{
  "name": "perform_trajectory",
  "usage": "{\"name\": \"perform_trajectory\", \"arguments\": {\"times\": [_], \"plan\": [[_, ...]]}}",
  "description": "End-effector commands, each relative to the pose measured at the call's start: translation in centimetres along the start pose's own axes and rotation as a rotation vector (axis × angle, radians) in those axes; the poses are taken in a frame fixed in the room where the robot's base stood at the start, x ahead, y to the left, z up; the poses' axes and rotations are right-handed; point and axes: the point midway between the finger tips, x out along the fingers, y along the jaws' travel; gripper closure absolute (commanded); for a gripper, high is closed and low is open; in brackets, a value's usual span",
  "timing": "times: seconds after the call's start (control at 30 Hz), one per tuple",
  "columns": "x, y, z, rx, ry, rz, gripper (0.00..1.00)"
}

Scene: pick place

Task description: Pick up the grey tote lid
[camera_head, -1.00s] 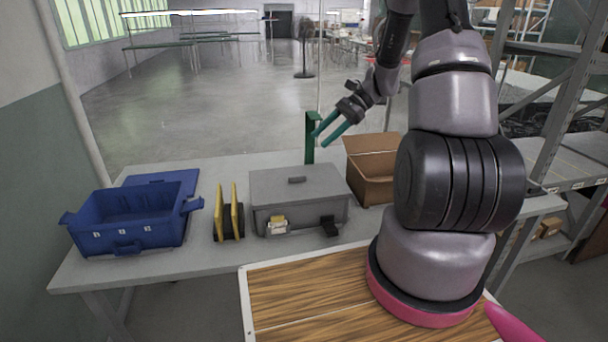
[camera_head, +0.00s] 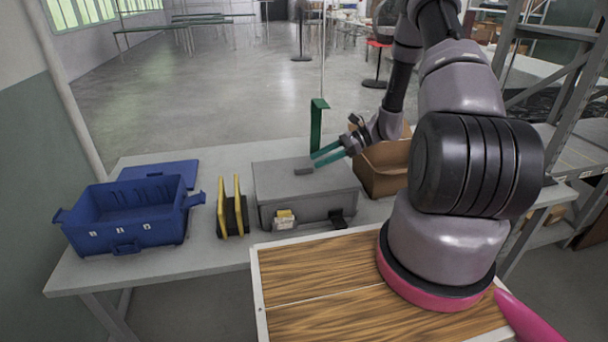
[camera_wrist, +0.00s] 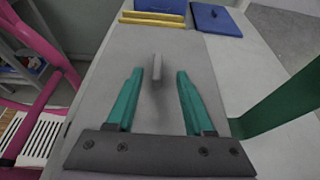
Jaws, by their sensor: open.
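The grey tote lid (camera_head: 275,173) lies on top of a grey tote (camera_head: 290,206) on the table, with a small raised handle (camera_head: 304,171) at its middle. In the wrist view the lid (camera_wrist: 215,80) fills the middle and its handle (camera_wrist: 157,68) stands between the fingertips, a little beyond them. My gripper (camera_head: 314,160) has two green fingers, open and empty, just above and to the right of the handle. It also shows in the wrist view (camera_wrist: 159,75). I cannot tell how high the fingertips are above the lid.
A green post (camera_head: 317,125) stands behind the tote. A brown cardboard box (camera_head: 385,175) is at its right. Yellow-and-black upright pieces (camera_head: 231,210) and a blue tote (camera_head: 125,228) stand to the left, with a blue lid (camera_head: 160,170) behind. Bare table (camera_head: 210,262) lies in front.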

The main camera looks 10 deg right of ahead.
Motion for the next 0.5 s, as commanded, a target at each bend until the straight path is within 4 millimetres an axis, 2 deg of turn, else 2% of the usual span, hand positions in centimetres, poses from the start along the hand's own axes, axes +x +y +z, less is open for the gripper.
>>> {"name": "perform_trajectory", "arguments": {"times": [0.23,0.5], "plan": [[3.8,0.4,-0.2,-0.001,0.000,0.004,0.47],[4.5,0.3,-0.2,-0.001,0.000,0.000,0.47]]}}
